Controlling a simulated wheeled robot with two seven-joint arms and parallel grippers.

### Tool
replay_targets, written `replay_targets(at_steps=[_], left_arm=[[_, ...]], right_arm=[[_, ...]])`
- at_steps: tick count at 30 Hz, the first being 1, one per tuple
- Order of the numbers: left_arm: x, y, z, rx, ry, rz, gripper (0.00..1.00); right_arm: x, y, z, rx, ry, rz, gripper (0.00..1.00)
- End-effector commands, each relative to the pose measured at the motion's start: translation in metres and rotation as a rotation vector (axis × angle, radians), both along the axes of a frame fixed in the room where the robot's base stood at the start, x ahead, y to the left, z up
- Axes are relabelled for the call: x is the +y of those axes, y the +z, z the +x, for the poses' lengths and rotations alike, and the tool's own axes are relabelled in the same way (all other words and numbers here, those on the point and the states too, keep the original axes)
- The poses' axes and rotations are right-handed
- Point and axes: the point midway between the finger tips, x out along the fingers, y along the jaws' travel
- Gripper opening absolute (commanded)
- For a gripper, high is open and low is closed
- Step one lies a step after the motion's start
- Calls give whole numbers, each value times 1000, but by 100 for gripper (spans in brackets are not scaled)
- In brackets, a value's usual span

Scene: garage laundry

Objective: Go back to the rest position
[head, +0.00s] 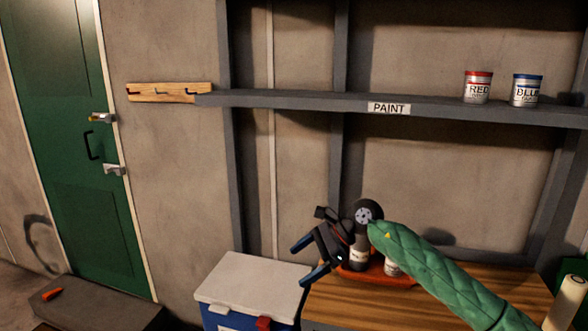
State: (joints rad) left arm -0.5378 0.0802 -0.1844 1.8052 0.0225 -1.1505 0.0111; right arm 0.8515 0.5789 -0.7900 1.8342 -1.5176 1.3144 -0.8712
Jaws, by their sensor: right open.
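My right gripper (299,267) is open, with its two blue-tipped fingers spread and pointing left. Nothing shows between the fingers. It hangs in front of the left end of the wooden workbench (450,290), close to the white-lidded cooler. Its green-sleeved arm comes in from the lower right. Behind the gripper and wrist, a red-orange tray (375,275) on the bench holds small containers, partly hidden by my arm. My left gripper does not show.
A shelf labelled PAINT (389,108) carries a red-labelled can (477,88) and a blue-labelled can (527,91). The blue cooler (250,278) stands left of the bench. A hook rack (170,92) and green door (75,150) are farther left. An orange item (52,294) lies on a low step.

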Motion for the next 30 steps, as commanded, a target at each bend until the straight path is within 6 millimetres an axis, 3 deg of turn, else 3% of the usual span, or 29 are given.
replay_targets(at_steps=[3, 6, 13, 17, 22, 26, 30], left_arm=[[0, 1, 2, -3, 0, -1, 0], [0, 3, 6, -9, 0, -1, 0], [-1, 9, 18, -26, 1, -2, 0], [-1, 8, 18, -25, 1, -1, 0], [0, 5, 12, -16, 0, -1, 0], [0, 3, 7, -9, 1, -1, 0], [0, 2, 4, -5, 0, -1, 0]], right_arm=[[34, 6, -24, 96, -55, 222, 92], [54, 17, -38, 191, -114, 403, 92], [70, 46, -59, 452, -282, 800, 92], [61, 58, -61, 618, -395, 1009, 92], [35, 60, -58, 855, -564, 1265, 92], [7, 49, -55, 1044, -708, 1446, 92], [-29, 24, -53, 1253, -880, 1626, 92]])
